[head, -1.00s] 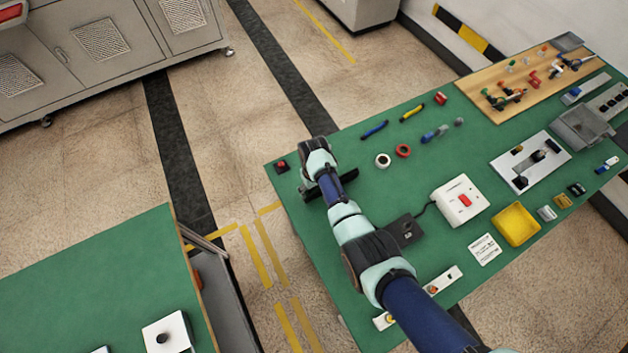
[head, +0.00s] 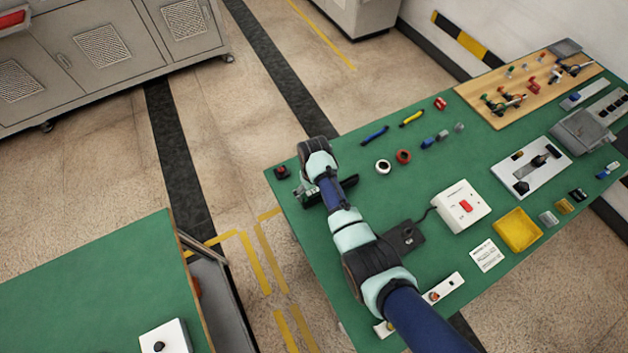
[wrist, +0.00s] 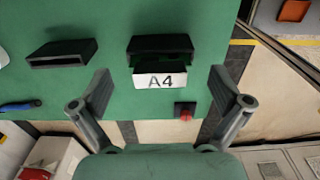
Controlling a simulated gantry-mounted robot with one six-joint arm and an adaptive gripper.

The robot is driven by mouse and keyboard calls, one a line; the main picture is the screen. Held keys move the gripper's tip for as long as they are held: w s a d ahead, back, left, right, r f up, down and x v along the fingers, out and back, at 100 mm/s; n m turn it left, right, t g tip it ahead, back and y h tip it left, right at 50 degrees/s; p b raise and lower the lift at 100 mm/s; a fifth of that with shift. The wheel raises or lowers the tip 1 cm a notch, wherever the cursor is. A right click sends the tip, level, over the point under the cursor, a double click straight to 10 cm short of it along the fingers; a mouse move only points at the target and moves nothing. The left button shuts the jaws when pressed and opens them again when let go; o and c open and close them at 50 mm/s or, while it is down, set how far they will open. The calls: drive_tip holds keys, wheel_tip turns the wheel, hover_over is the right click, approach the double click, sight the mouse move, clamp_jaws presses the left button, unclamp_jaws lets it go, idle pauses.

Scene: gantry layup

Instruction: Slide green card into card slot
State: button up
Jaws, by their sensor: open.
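In the wrist view, a black open-fronted holder (wrist: 161,43) sits on the green table, with a white "A4" label (wrist: 159,80) at its near side. A second similar black holder (wrist: 63,53) is to its left. I cannot tell which is the card slot. My gripper (wrist: 160,92) is open, its fingers spread to either side of the label. No card shows between the fingers. In the head view, my wrist hides most of the area around the holders (head: 348,183).
A small block with a red button (wrist: 185,111) sits near the table edge, close to my right finger; it also shows in the head view (head: 281,172). A white switch box (head: 461,206) and yellow tray (head: 517,229) stand farther right. Tape rolls (head: 384,167) lie beyond my wrist.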

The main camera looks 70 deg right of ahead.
wheel_tip(320, 180, up, 9)
idle(0.9)
drive_tip(key=w+a+r+n+t+h, duration=0.1)
drive_tip(key=w+a+r+t, duration=0.2)
drive_tip(key=a, duration=0.4)
drive_tip(key=w+a+r+n+t+h, duration=0.1)
drive_tip(key=w+a+r+n, duration=0.15)
drive_tip(key=w+a, duration=0.35)
drive_tip(key=w+a+r+n+t, duration=0.1)
drive_tip(key=w+a+r+t, duration=0.1)
drive_tip(key=w+a+r, duration=0.35)
drive_tip(key=s+a+r+n+t, duration=0.1)
drive_tip(key=a+r+n+t, duration=0.3)
drive_tip(key=a, duration=0.8)
drive_tip(key=s+a+r+t+y, duration=0.2)
drive_tip(key=s+a+r, duration=0.2)
drive_tip(key=a+r, duration=0.4)
wheel_tip(320, 180, up, 19)
drive_tip(key=p, duration=1.8)
drive_tip(key=shift+a+f+t, duration=0.15)
drive_tip(key=shift+a+t, duration=0.15)
drive_tip(key=shift+t, duration=0.1)
